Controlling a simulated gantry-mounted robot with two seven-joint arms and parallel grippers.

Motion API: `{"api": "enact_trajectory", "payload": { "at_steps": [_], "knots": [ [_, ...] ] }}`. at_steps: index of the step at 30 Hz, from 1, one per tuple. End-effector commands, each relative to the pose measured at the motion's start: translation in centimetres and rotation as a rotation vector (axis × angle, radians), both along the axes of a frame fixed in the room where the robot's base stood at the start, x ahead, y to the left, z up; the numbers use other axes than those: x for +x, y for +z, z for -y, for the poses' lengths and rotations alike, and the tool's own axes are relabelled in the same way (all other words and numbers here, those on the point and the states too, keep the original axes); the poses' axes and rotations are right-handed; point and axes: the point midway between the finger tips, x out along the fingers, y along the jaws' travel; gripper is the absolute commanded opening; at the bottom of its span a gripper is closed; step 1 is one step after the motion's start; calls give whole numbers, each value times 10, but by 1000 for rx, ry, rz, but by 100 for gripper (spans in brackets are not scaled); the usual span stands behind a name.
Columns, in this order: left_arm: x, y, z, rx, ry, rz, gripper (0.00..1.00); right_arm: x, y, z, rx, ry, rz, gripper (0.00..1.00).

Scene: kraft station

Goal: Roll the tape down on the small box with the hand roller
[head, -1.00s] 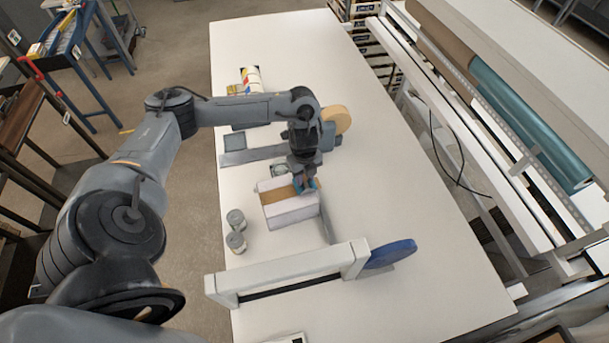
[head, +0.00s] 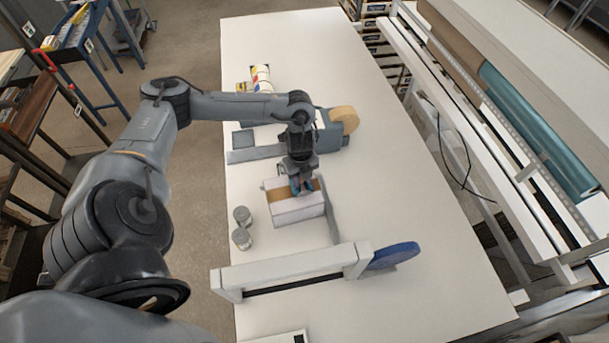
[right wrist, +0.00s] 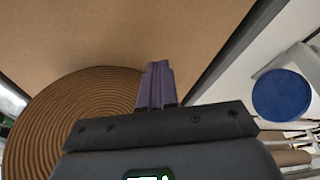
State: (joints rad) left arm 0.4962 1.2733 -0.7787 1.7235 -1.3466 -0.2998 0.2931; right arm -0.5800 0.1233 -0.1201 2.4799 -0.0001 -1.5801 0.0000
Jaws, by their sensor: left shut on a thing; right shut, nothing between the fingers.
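The small box (head: 297,213) is pale and lies on the white table, with a brown tape strip (head: 277,195) across its top. My left gripper (head: 302,188) points down over the box top, near the middle of the tape. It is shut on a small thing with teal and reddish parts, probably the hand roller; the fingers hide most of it. Whether it touches the tape is too small to tell. My right gripper (right wrist: 156,87) shows in the right wrist view, its purple fingers shut and empty in front of a brown surface.
Two grey cans (head: 242,227) stand left of the box. A white frame (head: 290,269) with a blue disc (head: 395,256) is in front. A grey device with a tan roll (head: 343,119) is behind. A thin grey bar (head: 332,213) runs beside the box. The table's right side is clear.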

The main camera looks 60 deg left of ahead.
Motion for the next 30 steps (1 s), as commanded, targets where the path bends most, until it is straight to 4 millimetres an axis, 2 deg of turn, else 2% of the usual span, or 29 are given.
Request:
{"api": "enact_trajectory", "payload": {
  "at_steps": [5, 30],
  "knots": [
    [-10, 1, -2, 1, 0, -5, 8, 0, 5, 1, -3, 2, -1, 0],
    [-35, 2, -6, 1, 0, -1, 8, 0, 16, -2, 8, -5, 0, 0]
  ]
}}
